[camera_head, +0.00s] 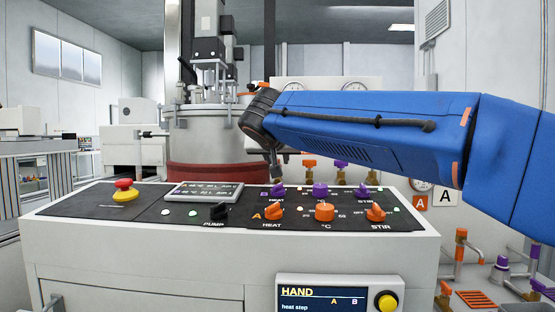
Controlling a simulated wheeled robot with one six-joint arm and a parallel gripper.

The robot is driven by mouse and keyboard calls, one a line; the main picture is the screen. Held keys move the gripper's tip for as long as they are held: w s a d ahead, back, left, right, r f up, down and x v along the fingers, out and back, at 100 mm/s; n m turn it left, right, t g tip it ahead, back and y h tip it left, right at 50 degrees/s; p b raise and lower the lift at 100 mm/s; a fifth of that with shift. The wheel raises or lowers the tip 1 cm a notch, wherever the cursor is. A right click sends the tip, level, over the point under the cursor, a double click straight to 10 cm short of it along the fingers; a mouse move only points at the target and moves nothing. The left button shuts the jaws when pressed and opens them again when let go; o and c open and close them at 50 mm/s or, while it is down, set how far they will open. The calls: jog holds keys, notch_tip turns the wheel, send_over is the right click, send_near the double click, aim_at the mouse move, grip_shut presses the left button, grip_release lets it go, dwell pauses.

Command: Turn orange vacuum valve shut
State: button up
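Several orange valve-like parts show, and I cannot tell which one is the vacuum valve. One orange handle (309,163) on a grey stem stands behind the console, just right of my wrist. Another orange part (461,234) sits on pipework at the lower right, beyond the console. My blue arm reaches in from the right, above the console. Its dark end, with my gripper (277,168), points down behind the console's rear edge. The fingers are too small and partly hidden, so whether they are open or shut does not show. No contact with a valve is visible.
The console (130,245) fills the foreground, with a red stop button (123,184), orange knobs (324,211) and purple knobs (320,189). A steel vessel (205,135) with a red band stands behind it. Purple valves (502,263) stand near the orange ones at lower right.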

jog(key=shift+w, duration=0.15)
jog(key=shift+f, duration=0.1)
grip_shut()
